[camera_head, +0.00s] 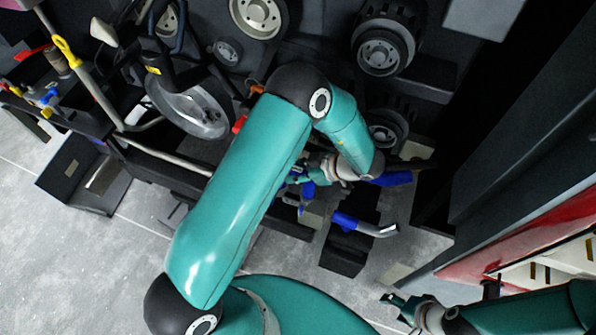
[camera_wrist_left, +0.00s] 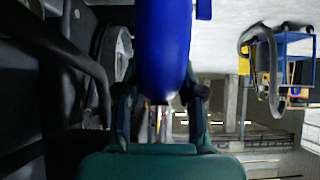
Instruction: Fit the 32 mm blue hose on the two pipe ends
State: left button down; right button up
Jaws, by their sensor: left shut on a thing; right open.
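My left gripper (camera_head: 300,177) is beside the engine bay's lower edge, partly hidden by its own wrist. In the left wrist view it (camera_wrist_left: 160,98) is shut on a thick blue hose (camera_wrist_left: 164,45), which runs up out of the picture. In the head view a blue piece (camera_head: 308,190) shows at its fingers, probably this hose. A bent silver pipe (camera_head: 378,230) with a blue sleeve (camera_head: 345,221) on its end lies right of and below the gripper. Whether the held hose touches a pipe end is hidden. My right gripper (camera_head: 398,304) is open and empty at the bottom right.
Another blue piece (camera_head: 392,179) shows just right of my left wrist. Dark pulleys (camera_head: 383,52) and a large round part (camera_head: 197,110) stand behind my left arm. A red panel (camera_head: 520,240) is at the right. The grey floor (camera_head: 70,240) is clear at the left.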

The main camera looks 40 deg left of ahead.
pick_arm(q)
jog(key=shift+f, duration=0.55)
jog(key=shift+c, duration=1.2)
grip_release()
jog(key=shift+p+v, duration=0.7)
jog(key=shift+v, duration=0.55)
jog(key=p+v, duration=0.3)
jog(key=v, duration=0.2)
jog(key=shift+d+r, duration=0.1)
jog(key=shift+d, duration=0.15)
